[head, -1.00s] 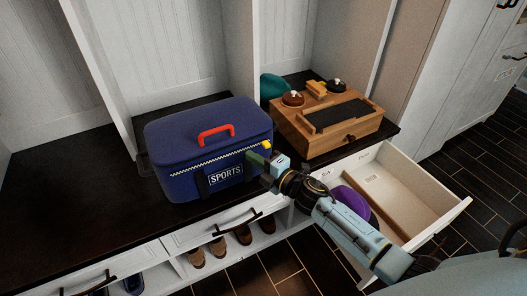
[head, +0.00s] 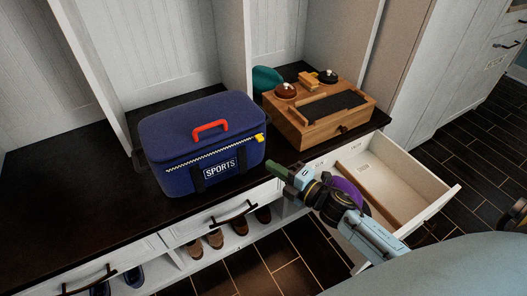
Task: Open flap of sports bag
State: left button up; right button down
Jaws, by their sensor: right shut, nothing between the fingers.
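A navy blue sports bag (head: 168,177) with a "SPORTS" label sits on the dark bench top. Its lid flap (head: 172,132) is down, with a red handle (head: 210,130) on top. A zipper line runs along the front under the lid, and a yellow pull tab (head: 260,137) sits at its right front corner. My right gripper (head: 276,171) is shut and empty, to the right of the bag and below the yellow tab, apart from both. My left gripper is out of view.
A wooden box (head: 318,132) with brushes and round tins stands right of the bag. An open white drawer (head: 428,192) holding a purple object (head: 347,191) lies beneath my right arm. Shoes (head: 215,239) sit in cubbies below the bench. The bench top left of the bag is clear.

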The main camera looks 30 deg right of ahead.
aim_at(167, 134)
jog(key=k, duration=1)
